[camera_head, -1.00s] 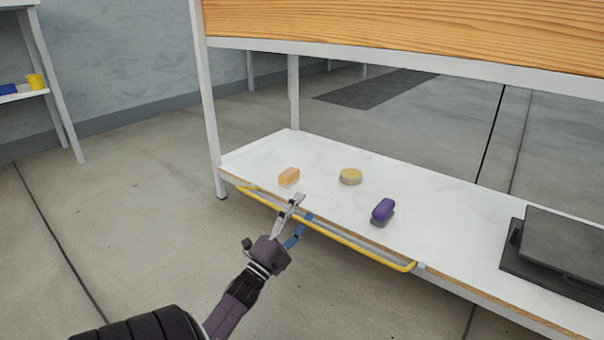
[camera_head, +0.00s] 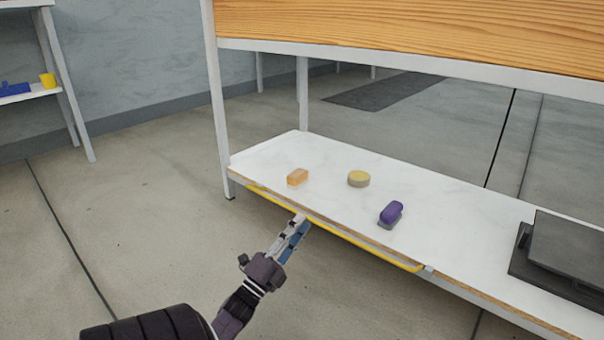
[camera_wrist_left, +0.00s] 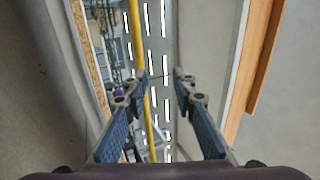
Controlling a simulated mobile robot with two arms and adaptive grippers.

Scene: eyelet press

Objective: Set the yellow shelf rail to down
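The yellow shelf rail (camera_head: 365,243) runs along the front edge of the white lower shelf (camera_head: 440,217), close to the edge. My left gripper (camera_head: 303,222) is in front of the shelf, its tips overlapping the left part of the rail in the head view. In the left wrist view the fingers (camera_wrist_left: 159,75) are apart with nothing clamped between them. The rail (camera_wrist_left: 136,22) passes beyond the left fingertip there; I cannot tell whether they touch. The rail stretch behind my fingertips is hidden. My right gripper is in neither view.
On the shelf are an orange block (camera_head: 297,177), a yellow round piece (camera_head: 358,179), a purple item (camera_head: 391,213) and a dark flat device (camera_head: 562,252). A wooden top (camera_head: 410,35) overhangs the shelf. The floor in front and to the left is clear.

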